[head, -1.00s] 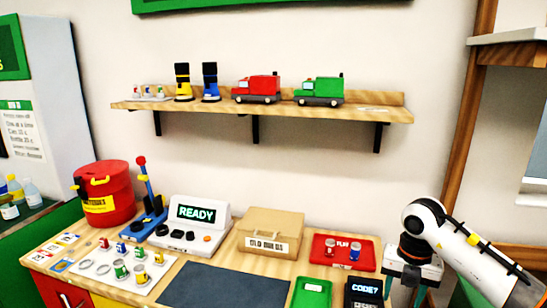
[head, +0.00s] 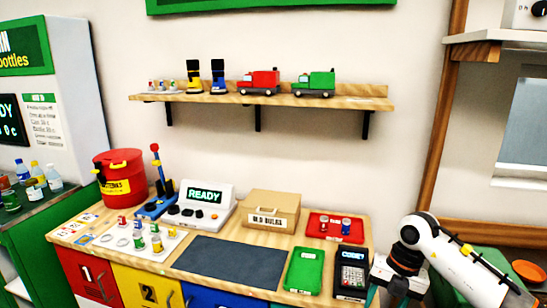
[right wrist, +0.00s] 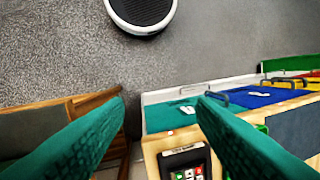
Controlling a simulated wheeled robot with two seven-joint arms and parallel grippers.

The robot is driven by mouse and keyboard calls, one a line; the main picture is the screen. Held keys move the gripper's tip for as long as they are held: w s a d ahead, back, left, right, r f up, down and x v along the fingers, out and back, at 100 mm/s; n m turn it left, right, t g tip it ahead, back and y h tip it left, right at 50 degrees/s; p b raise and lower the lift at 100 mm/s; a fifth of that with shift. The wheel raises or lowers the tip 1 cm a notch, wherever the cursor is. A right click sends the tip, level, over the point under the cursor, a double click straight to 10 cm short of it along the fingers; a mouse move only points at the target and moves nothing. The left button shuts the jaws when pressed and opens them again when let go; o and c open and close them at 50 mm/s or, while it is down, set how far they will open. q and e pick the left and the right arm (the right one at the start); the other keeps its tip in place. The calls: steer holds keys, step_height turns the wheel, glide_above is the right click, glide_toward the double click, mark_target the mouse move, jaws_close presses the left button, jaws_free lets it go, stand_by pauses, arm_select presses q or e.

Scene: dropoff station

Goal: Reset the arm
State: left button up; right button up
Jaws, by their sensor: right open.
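My right arm comes in from the right in the head view, with its elbow bent and its gripper (head: 392,290) pointing down beside the counter's right end. In the right wrist view the two teal fingers of my right gripper (right wrist: 161,103) are spread wide with nothing between them. The card terminal (head: 351,274) is close to the left of the gripper in the head view, and its keypad (right wrist: 187,172) shows low between the fingers in the wrist view. My left gripper is out of view.
Grey floor (right wrist: 70,50) with a round object (right wrist: 141,12) lies beyond.

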steer(key=a+f+m+t+y, duration=0.2)
steer(key=a+f+m+y, duration=0.1)
steer(key=a+f+y, duration=0.9)
steer(key=s+d+f+m+t+h, duration=0.1)
steer(key=d+f+m+t+h, duration=0.3)
steer(key=f+m, duration=0.5)
steer(key=s+d+f+m+t+h, duration=0.1)
steer(key=d+f+m+t+h, duration=0.1)
steer(key=f+m+t, duration=0.7)
steer(key=s+d+f+m+g+h, duration=0.2)
steer(key=s+d+f+g+h, duration=0.1)
steer(key=s+f, duration=0.6)
steer(key=s+d+f+m+g+h, duration=0.2)
steer(key=s+d+f+g+h, duration=0.15)
steer(key=s+f, duration=0.6)
steer(key=s+f+m+g+h, duration=0.1)
steer(key=s+f+m+g, duration=0.1)
steer(key=s, duration=1)
steer(key=s+f+m+g+h, duration=0.1)
steer(key=s+f+g, duration=0.3)
steer(key=s, duration=0.8)
step_height(320, 180, down, 2)
steer(key=shift+s+a+f+m+g, duration=0.25)
steer(key=shift+s+a+m+g, duration=0.1)
steer(key=shift+s+a+m, duration=0.1)
